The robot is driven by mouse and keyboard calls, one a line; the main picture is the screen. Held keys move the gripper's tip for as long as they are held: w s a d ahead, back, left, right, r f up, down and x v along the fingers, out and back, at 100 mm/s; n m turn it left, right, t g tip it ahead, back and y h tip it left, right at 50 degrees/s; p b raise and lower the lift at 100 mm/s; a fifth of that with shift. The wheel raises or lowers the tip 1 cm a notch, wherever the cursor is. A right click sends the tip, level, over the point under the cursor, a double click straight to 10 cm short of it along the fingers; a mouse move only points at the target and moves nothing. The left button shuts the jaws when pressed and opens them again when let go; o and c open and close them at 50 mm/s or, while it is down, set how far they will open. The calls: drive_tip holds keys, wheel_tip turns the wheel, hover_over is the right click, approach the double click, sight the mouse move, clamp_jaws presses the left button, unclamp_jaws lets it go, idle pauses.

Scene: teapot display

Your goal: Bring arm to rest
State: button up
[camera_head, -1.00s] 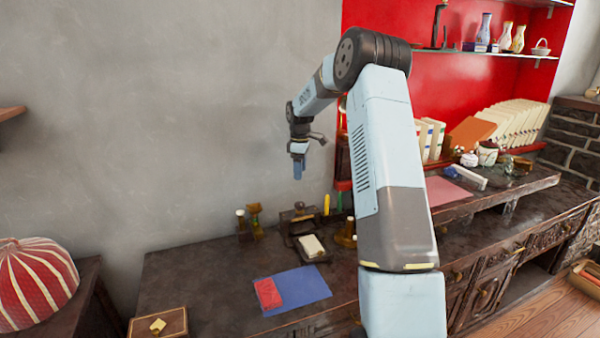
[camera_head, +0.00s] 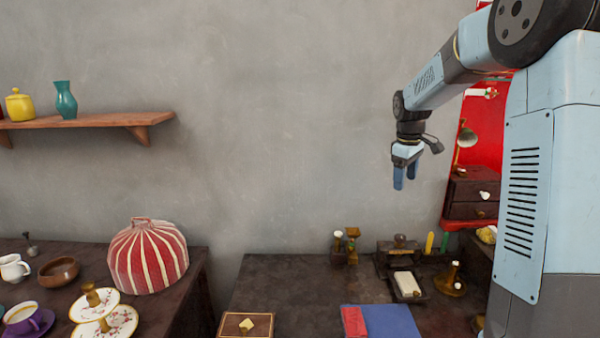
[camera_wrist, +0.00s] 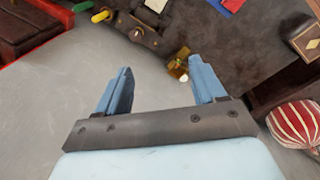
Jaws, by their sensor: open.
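My gripper (camera_head: 405,178) hangs in the air in front of the grey wall, above the dark desk (camera_head: 290,283), with its blue fingers pointing down. In the wrist view my gripper (camera_wrist: 163,90) has its two fingers wide apart with nothing between them. My arm fills the right side of the head view and hides part of the desk and the red-backed shelves there.
A desk set (camera_head: 405,285), a blue sheet (camera_head: 392,322) and a small wooden box (camera_head: 232,325) lie on the desk. A red striped cosy (camera_head: 148,257) and teaware stand on the left table. A shelf (camera_head: 100,127) juts from the wall.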

drive_tip(key=s+a+r+m+t, duration=0.1)
drive_tip(key=s+a+r+m, duration=0.15)
drive_tip(key=s+r, duration=0.45)
drive_tip(key=s+a+f+m+t, duration=0.1)
drive_tip(key=s+a+m, duration=0.1)
drive_tip(key=s, duration=1.3)
drive_tip(key=s+a+f+m+t+y, duration=0.1)
drive_tip(key=s+m, duration=0.3)
drive_tip(key=s, duration=1)
drive_tip(key=shift+s+a+t, duration=0.4)
drive_tip(key=shift+a+t, duration=0.2)
drive_tip(key=shift+a, duration=0.15)
